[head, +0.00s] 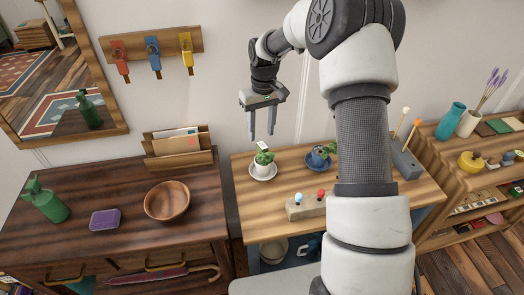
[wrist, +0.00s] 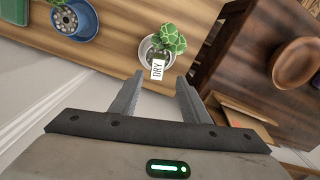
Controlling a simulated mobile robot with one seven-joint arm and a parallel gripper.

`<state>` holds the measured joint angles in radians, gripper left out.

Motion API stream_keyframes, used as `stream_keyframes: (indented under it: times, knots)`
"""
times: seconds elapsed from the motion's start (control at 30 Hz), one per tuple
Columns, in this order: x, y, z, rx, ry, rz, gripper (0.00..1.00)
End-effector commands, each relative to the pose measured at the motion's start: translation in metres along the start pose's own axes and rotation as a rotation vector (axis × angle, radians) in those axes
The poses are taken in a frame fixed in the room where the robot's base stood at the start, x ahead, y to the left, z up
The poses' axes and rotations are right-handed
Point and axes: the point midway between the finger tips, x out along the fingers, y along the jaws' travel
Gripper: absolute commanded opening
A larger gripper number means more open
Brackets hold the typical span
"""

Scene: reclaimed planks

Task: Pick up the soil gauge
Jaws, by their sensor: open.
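The soil gauge (head: 263,146) is a small upright tag with a white face beside a green plant (head: 265,157) in a white pot on a saucer (head: 262,174). In the wrist view the gauge (wrist: 157,69) reads "DRY", and the plant (wrist: 172,39) is just behind it. My gripper (head: 261,134) is open and empty, pointing down above the pot. In the wrist view the fingertips (wrist: 160,77) appear either side of the gauge's face; I cannot tell the exact height gap.
A blue pot with a plant (head: 319,158) stands to the right on the same wooden table (head: 245,203). A wooden block with knobs (head: 306,207) lies in front. The dark cabinet at left holds a wooden bowl (head: 167,201) and letter rack (head: 180,158). My arm hides part of the table.

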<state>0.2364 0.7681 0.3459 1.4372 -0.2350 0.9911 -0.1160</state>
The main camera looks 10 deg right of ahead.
Motion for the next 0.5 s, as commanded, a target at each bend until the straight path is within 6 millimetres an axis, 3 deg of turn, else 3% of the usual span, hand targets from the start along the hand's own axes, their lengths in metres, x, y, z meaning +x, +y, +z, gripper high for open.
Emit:
stream_keyframes:
  times: [0.1, 0.37, 0.5]
  knots:
    - [0.016, 0.000, 0.000, -0.001, -0.001, 0.000, 0.42]
    - [0.030, 0.002, 0.001, 0.000, 0.000, 0.000, 0.42]
    - [0.050, 0.005, 0.005, 0.001, -0.002, 0.000, 0.42]
